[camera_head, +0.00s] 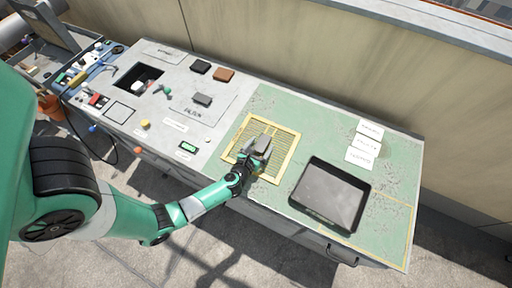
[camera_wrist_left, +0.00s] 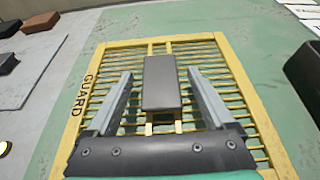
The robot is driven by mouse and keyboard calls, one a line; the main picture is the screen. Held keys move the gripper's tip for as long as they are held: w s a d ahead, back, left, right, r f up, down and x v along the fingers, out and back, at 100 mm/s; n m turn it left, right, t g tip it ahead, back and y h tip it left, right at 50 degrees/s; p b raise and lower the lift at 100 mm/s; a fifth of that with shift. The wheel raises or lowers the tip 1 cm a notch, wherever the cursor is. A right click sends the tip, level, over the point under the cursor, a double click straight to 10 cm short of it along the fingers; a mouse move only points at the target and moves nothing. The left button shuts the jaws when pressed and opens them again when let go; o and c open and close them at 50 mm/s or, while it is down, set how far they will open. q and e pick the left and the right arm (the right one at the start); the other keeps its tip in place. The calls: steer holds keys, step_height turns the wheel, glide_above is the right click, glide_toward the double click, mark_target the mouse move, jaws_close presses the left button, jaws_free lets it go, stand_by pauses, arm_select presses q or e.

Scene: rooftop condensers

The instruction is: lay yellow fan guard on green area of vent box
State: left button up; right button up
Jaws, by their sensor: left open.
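The yellow fan guard (camera_head: 288,150), a slatted frame marked GUARD, lies flat on the green area (camera_head: 310,115) of the vent box, near its left edge. It also fills the middle of the left wrist view (camera_wrist_left: 88,95). A dark grey block-like grip (camera_wrist_left: 161,85) stands at the guard's middle. My left gripper (camera_head: 259,146) is over the guard, open, with one finger on each side of the grip. Gaps show between the fingers and the grip in the left wrist view. My right gripper is not in view.
A black tray (camera_head: 331,195) stands right of the guard on the green top. White label cards (camera_head: 364,142) lie at the back right. The grey panel (camera_head: 205,82) at left holds dark and brown blocks, buttons and an opening. Green surface behind the guard is bare.

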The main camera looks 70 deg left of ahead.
arm_select(q)
steer(key=p+v, duration=0.3)
steer(key=v, duration=0.8)
steer(key=shift+s+d+r, duration=0.2)
steer(key=shift+s+d, duration=0.05)
steer(key=shift+s, duration=0.05)
